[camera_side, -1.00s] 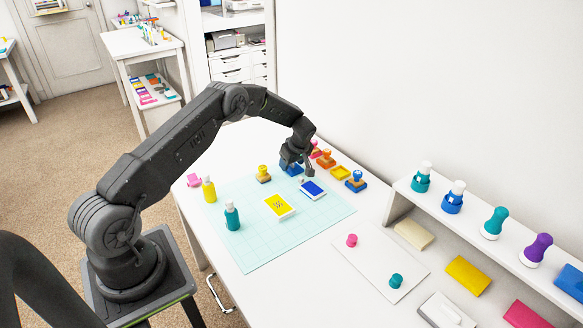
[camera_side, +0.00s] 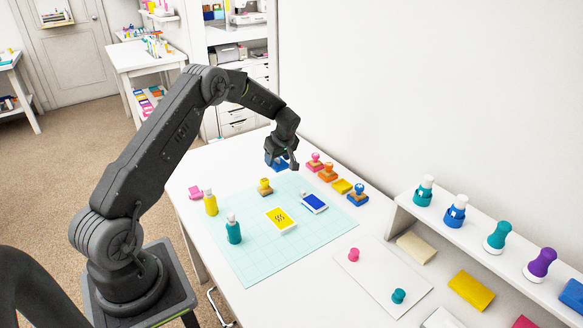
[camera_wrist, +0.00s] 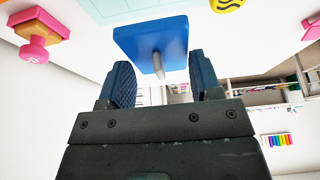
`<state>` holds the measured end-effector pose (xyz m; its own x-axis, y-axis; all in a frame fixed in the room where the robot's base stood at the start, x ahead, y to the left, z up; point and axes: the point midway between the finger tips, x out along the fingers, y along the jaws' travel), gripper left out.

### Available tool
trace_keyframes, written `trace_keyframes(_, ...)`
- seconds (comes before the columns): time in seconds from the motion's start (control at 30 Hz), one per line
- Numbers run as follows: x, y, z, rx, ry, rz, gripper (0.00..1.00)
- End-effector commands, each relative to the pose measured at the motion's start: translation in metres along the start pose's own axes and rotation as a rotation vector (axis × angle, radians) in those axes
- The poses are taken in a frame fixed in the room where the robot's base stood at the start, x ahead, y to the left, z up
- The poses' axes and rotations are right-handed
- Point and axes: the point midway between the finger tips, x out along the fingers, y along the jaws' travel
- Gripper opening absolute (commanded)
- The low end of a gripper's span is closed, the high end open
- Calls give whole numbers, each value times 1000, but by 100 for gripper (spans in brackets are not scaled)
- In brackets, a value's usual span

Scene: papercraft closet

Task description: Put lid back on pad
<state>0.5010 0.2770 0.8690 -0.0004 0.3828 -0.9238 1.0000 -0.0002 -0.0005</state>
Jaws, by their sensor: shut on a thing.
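My gripper (camera_side: 287,160) is above the back of the white table, shut on a blue lid (camera_side: 275,163). In the wrist view the square blue lid (camera_wrist: 150,38) is beyond my fingertips, with its pale knob between the two blue fingers (camera_wrist: 157,85). The lid is in the air, apart from the pad, and partly hidden behind my gripper in the side view. The pad (camera_side: 314,203), a blue face with a white edge, lies uncovered on the teal mat, to the right of and nearer than my gripper.
A raised shelf (camera_side: 480,250) is at right.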

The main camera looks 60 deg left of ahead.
Motion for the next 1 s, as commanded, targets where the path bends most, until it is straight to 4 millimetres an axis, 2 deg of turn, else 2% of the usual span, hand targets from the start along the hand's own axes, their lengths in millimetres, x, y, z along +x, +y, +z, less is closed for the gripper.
trace_keyframes(0.03, -4, -10, -10, -5, 1, 0, 36)
trace_keyframes(0.2, -14, -35, -32, -3, 1, 1, 36)
trace_keyframes(0.4, -20, -49, -43, 19, -1, 8, 36)
trace_keyframes(0.53, -21, -48, -36, 135, -2, 57, 36)
trace_keyframes(0.8, -21, -36, -4, 552, -1, 232, 36)
trace_keyframes(1.0, -22, -29, 13, 785, -1, 330, 36)
